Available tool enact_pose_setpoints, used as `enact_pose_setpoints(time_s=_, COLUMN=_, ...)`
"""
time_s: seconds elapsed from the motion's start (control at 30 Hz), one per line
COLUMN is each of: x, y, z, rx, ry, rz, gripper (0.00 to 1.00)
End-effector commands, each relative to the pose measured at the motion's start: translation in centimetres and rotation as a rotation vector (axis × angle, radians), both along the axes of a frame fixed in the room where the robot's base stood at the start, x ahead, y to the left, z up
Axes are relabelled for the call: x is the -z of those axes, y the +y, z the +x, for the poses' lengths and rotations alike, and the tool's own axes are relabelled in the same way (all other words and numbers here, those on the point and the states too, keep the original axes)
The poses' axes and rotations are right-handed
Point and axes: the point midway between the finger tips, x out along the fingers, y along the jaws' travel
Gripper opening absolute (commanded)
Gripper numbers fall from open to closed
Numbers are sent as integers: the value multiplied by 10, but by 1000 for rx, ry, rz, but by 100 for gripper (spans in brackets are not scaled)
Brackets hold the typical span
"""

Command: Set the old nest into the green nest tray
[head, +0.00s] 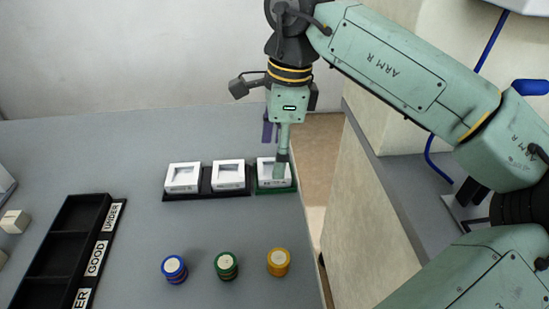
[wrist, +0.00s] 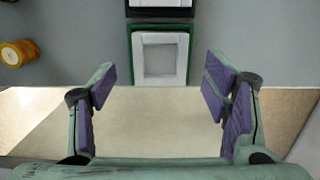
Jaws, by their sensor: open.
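The old nest, a white square block with a square recess (head: 267,164), sits in the green nest tray (head: 277,190) at the right end of the row. In the wrist view the nest (wrist: 181,58) lies within the tray's green rim (wrist: 132,50) and looks square to it. My gripper (head: 276,150) is at the nest in the head view, and one finger hides part of the nest's right side. In the wrist view my gripper (wrist: 160,95) has its purple pads wide apart with nothing between them. The nest is ahead of the pads, apart from them.
A black tray (head: 205,196) with two white nests (head: 183,178) stands left of the green tray. Blue, green and orange round stacks (head: 278,262) stand in front. A black labelled bin (head: 70,240) is at the left. The table's right edge is close to the green tray.

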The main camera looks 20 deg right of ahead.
Motion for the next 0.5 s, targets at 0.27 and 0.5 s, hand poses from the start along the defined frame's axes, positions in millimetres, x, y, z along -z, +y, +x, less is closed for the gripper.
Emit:
enact_pose_setpoints(time_s=0.27, x=-61, y=-7, z=-1, rx=0, ry=-2, rz=0, gripper=70)
enact_pose_setpoints(time_s=0.5, x=-87, y=-10, z=-2, rx=-1, ry=0, rz=0, gripper=70)
